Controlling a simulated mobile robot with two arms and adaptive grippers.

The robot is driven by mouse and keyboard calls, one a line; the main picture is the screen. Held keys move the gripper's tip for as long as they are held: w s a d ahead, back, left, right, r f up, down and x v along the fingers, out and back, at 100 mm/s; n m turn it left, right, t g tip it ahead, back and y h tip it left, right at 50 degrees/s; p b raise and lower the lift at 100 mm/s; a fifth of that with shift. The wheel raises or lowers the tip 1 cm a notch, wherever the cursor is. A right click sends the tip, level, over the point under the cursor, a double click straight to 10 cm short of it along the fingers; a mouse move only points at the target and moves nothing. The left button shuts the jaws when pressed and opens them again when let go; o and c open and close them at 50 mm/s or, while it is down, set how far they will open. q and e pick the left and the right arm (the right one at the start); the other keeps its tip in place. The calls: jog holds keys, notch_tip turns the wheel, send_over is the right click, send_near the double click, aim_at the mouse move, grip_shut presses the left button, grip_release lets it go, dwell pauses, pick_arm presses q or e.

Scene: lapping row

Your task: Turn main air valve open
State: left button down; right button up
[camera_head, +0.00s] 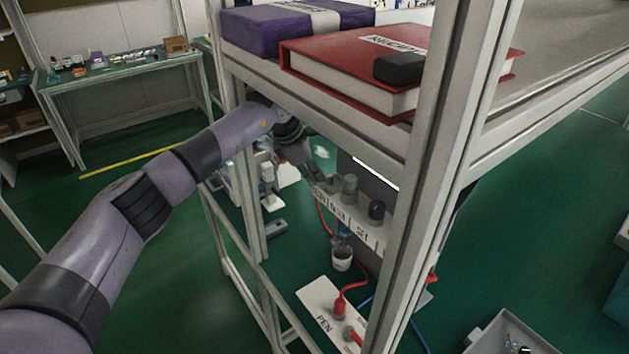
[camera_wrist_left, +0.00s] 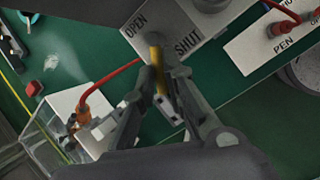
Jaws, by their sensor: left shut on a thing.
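The main air valve's yellow lever (camera_wrist_left: 157,55) shows in the left wrist view, at the lower edge of a white plate (camera_wrist_left: 165,15) marked OPEN and SHUT. My left gripper (camera_wrist_left: 162,88) is shut on this lever, with a finger on each side of it. The lever's pivot is mostly hidden, so its exact setting is hard to tell. In the head view my left gripper (camera_head: 308,178) reaches under the shelf, beside a pale panel (camera_head: 372,236) with dark knobs. The lever cannot be made out there. My right gripper is not in view.
A red binder (camera_head: 350,85) and a purple box (camera_head: 290,25) lie on the shelf above my left arm. A grey frame post (camera_head: 435,150) stands to the right of the gripper.

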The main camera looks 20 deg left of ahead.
pick_arm(q)
jog(key=shift+w+m, duration=0.1)
jog(key=shift+m, duration=0.2)
jog(key=c, duration=1.7)
grip_release()
jog(key=shift+o, duration=0.2)
jog(key=shift+a, duration=0.1)
